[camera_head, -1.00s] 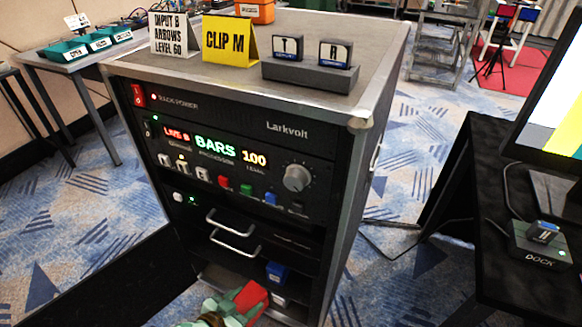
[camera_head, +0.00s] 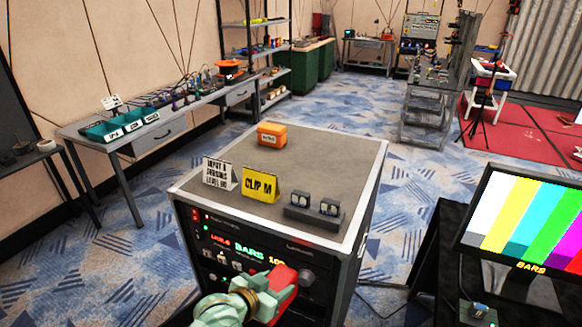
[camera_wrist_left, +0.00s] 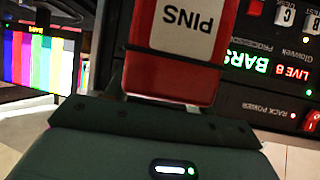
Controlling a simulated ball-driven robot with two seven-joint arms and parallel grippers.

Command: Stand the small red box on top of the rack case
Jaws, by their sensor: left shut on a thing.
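The small red box (camera_head: 281,287) is in my left gripper (camera_head: 262,294), in front of the rack case's front panel and below its top edge. In the left wrist view the red box (camera_wrist_left: 176,60) has a white label reading PINS, upside down in the picture, and the jaws grip its near end. The rack case (camera_head: 330,155) has a grey top with metal edges. On its top are a white card (camera_head: 218,173), a yellow CLIP M card (camera_head: 261,189), a dark block with two small keys (camera_head: 314,215) and an orange box (camera_head: 272,134). My right gripper is not in view.
The top has bare room at its right and back. A monitor with colour bars (camera_head: 525,225) stands on a black table at the right. A bench with green trays (camera_head: 115,125) stands at the back left. Patterned carpet surrounds the case.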

